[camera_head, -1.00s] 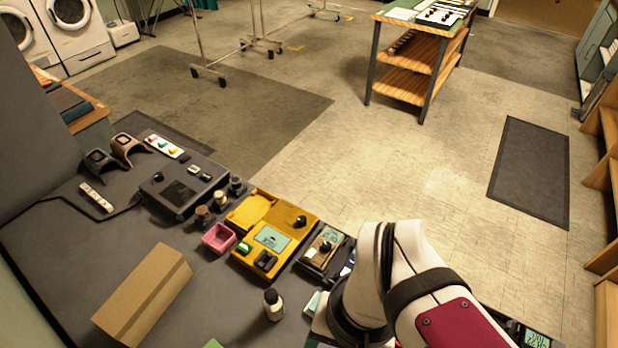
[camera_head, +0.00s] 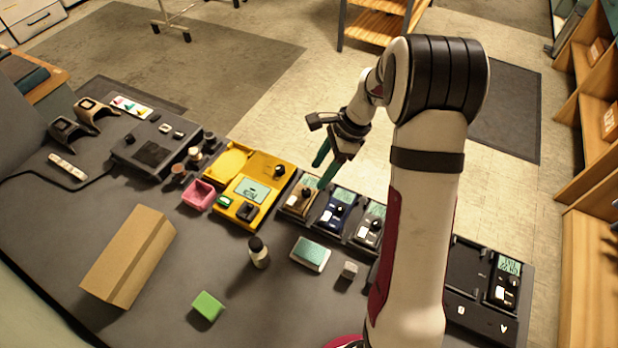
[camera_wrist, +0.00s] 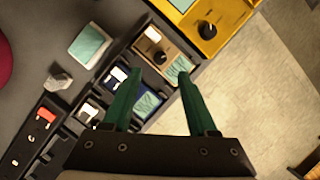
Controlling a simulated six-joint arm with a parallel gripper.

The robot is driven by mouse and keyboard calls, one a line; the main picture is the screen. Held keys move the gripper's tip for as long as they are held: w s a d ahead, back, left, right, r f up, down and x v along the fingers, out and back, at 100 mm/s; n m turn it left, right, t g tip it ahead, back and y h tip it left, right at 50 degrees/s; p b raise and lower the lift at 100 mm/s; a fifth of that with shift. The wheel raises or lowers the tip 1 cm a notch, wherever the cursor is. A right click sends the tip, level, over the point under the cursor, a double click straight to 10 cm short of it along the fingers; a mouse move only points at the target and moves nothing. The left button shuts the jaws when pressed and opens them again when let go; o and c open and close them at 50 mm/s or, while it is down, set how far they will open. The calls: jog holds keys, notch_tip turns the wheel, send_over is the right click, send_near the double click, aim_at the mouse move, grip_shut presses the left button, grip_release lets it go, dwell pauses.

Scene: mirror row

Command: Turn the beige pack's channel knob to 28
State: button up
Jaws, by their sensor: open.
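The beige pack (camera_head: 299,201) sits in the row of dark cradles, just right of the yellow case, with a small screen and a dark knob. In the wrist view the beige pack (camera_wrist: 172,48) lies beyond my fingertips, its round dark knob (camera_wrist: 160,57) between their lines. The number on its screen is too small to read. My gripper (camera_head: 322,172) is open and empty, above the far side of the row near the beige pack. Its two green fingers show apart in the wrist view (camera_wrist: 158,74), pointing toward the pack.
The yellow case (camera_head: 250,186) with its own knob stands close left of the beige pack. A blue pack (camera_head: 337,211) and a grey pack (camera_head: 370,224) stand close right.

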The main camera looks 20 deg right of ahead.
aim_at(307, 191)
jog(key=x, duration=0.6)
jog(key=shift+f, duration=0.2)
grip_shut()
